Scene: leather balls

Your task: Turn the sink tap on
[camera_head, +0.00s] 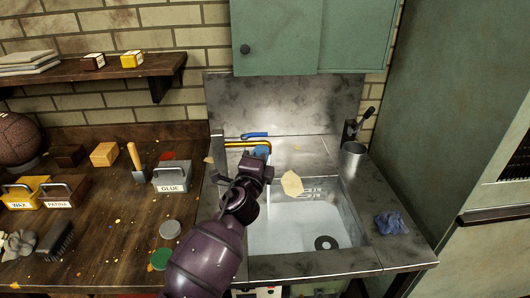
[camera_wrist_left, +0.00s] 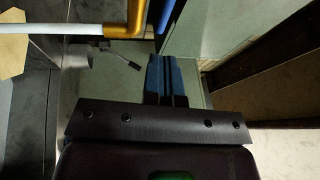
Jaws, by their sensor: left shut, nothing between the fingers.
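The sink (camera_head: 262,265) is a grey metal basin set in a worn metal counter. Its tap has a yellow-gold spout pipe (camera_head: 236,143) and a blue lever handle (camera_head: 254,135) near the backsplash. In the left wrist view the gold pipe (camera_wrist_left: 136,18) is at the top, with a blue bar (camera_wrist_left: 166,14), likely the handle, beside it. My left gripper (camera_head: 262,153) is shut and empty, its tips close to the spout in the head view; contact cannot be told. Its blue fingers (camera_wrist_left: 165,80) are together in the wrist view. My right gripper is not in view.
A wooden bench with a glue box (camera_head: 172,176), a brown ball (camera_head: 18,138) and several small tools lies left of the sink. A metal cup (camera_head: 352,158) and a blue cloth (camera_head: 391,222) are on the right. A green cabinet (camera_head: 290,38) hangs above.

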